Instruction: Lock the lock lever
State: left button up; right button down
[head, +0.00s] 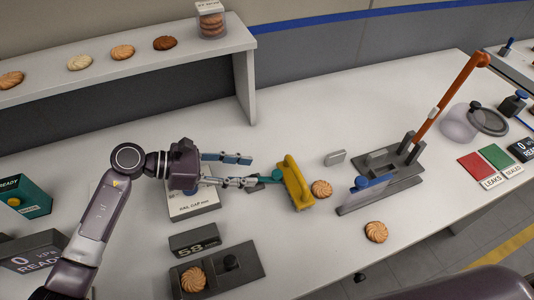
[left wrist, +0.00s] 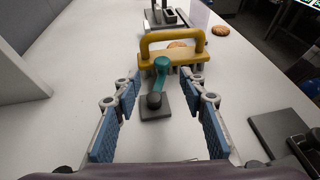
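A teal lever (head: 269,178) on a small dark base (head: 254,187) lies on the table beside a yellow bracket with an arched handle (head: 296,182). My left gripper (head: 246,171) is open and empty, low over the table on the near side of the lever. In the left wrist view its blue-padded fingers (left wrist: 167,86) stand on either side of the lever, apart from it. My right gripper is out of view.
A grey press with a long orange arm (head: 443,100) stands to the right. A biscuit (head: 321,188) lies against the yellow bracket and another (head: 376,231) near the front edge. A scale (head: 193,207) is below my left gripper. A shelf (head: 130,66) stands behind.

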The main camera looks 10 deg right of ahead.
aim_at(274, 174)
pick_arm(q)
jog(key=shift+d, duration=0.4)
jog(key=p+x, duration=0.2)
jog(key=x, duration=0.4)
jog(key=shift+s+d+p, duration=0.1)
jog(key=shift+s+p, duration=0.1)
jog(key=shift+p, duration=0.15)
jog(key=shift+d+f, duration=0.25)
jog(key=shift+d, duration=0.1)
jog(key=shift+c, duration=0.2)
grip_shut()
